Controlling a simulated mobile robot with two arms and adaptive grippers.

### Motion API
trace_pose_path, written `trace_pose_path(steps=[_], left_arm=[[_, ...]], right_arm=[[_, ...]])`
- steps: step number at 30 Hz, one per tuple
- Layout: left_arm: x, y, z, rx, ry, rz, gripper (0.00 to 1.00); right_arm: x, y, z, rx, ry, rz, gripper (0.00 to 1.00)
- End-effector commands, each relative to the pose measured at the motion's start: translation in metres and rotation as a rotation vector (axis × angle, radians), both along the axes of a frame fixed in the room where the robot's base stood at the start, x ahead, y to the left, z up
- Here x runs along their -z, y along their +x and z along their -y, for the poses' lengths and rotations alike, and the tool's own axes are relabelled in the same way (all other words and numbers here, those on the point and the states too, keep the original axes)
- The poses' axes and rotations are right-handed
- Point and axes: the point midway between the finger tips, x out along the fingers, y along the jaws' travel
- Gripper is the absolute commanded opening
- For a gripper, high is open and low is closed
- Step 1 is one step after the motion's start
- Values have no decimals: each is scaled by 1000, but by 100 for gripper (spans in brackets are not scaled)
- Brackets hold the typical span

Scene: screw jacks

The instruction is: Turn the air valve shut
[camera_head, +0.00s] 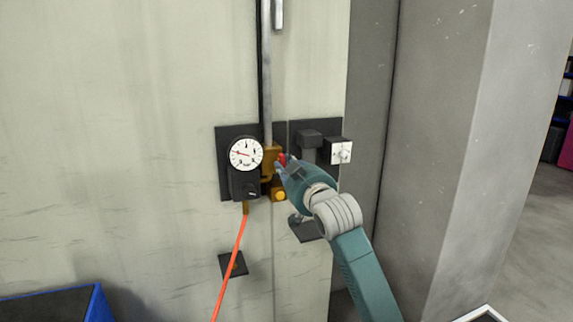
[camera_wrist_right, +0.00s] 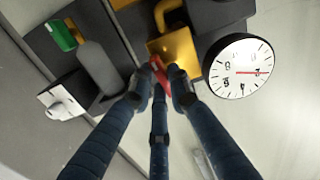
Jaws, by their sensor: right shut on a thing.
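The air valve is a brass body (camera_head: 270,160) on a dark wall plate, at the foot of a vertical grey pipe. Its red handle (camera_head: 282,159) shows at the tip of my right gripper (camera_head: 283,165). In the right wrist view the brass body (camera_wrist_right: 175,48) is just beyond the fingers, and the red handle (camera_wrist_right: 158,74) lies between the fingertips of my right gripper (camera_wrist_right: 162,82). The gripper is shut on the red handle and hides part of it. My left gripper is not in view.
A round pressure gauge (camera_head: 245,153) sits just left of the valve, with an orange hose (camera_head: 231,265) below. A white switch box (camera_head: 341,151) is close on the right. A grey pillar (camera_head: 440,150) stands farther right. A blue-edged dark box (camera_head: 50,305) is at lower left.

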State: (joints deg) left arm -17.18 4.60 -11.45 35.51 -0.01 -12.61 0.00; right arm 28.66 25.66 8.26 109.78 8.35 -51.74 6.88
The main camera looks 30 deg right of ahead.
Motion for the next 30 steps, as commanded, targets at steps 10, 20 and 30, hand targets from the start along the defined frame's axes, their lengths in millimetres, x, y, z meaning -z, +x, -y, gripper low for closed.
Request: trace_pose_path(steps=[10,20,30], left_arm=[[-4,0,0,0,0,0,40],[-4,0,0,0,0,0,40],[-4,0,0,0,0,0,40]], right_arm=[[1,0,0,0,106,24,0],[2,0,0,0,119,27,0],[1,0,0,0,117,27,36]])
